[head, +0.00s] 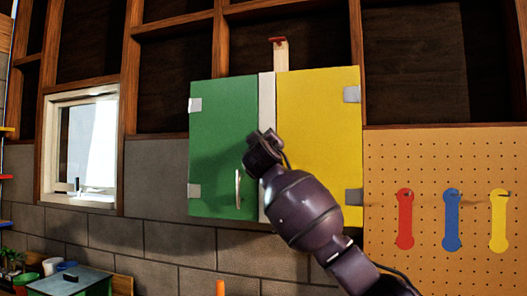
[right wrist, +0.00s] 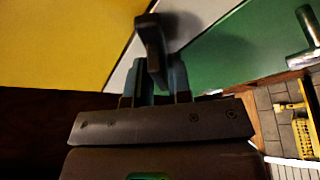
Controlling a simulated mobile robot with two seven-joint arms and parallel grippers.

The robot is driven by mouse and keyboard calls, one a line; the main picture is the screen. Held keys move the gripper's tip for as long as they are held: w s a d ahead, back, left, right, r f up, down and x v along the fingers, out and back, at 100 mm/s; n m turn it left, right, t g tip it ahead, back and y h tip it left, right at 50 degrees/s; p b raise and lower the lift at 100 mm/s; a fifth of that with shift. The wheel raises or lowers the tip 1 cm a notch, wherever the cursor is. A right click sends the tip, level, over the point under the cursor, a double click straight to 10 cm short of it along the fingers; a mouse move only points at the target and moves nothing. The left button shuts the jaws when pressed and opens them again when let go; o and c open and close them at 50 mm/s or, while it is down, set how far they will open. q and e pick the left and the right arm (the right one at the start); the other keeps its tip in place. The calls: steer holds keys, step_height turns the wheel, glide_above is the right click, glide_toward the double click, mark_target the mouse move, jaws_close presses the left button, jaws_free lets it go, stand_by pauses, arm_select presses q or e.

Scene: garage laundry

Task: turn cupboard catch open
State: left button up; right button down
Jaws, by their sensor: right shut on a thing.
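A cupboard has a green left door (head: 222,130) and a yellow right door (head: 322,120), with a pale strip (head: 267,105) between them. Both doors look shut. My right gripper (head: 264,150) is at the pale strip, in front of the doors' meeting edges. In the right wrist view, my right gripper (right wrist: 160,78) is shut on a dark grey catch (right wrist: 151,40), whose outer part stands up between the fingers. In the head view the catch is hidden behind my gripper. My left gripper is not in view.
A metal handle (head: 238,188) is on the green door, just left of my right arm. A red-topped wooden piece (head: 280,52) rises above the cupboard. A pegboard (head: 430,160) with hanging coloured tools is at the right. A window (head: 85,140) is at the left.

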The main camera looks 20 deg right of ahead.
steer(key=m, duration=0.1)
steer(key=m+h+b, duration=0.1)
steer(key=f+m+h+b, duration=0.1)
steer(key=m, duration=0.1)
steer(key=shift+w+a, duration=0.1)
steer(key=shift+w, duration=0.15)
steer(key=m+h+b, duration=0.1)
steer(key=m, duration=0.2)
steer(key=shift+g+b, duration=0.3)
steer(key=m+h+b, duration=0.1)
steer(key=m, duration=0.2)
steer(key=shift+r+g+h, duration=0.1)
steer(key=shift+g+h, duration=0.2)
steer(key=shift+h, duration=0.1)
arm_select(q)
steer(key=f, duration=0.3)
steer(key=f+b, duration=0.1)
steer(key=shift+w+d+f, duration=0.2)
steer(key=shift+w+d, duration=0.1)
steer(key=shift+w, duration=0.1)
arm_select(e)
steer(key=shift+r+m+h, duration=0.15)
steer(key=shift+m+h, duration=0.25)
steer(key=shift+m, duration=0.3)
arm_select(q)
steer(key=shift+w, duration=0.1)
arm_select(e)
steer(key=shift+s+r, duration=0.1)
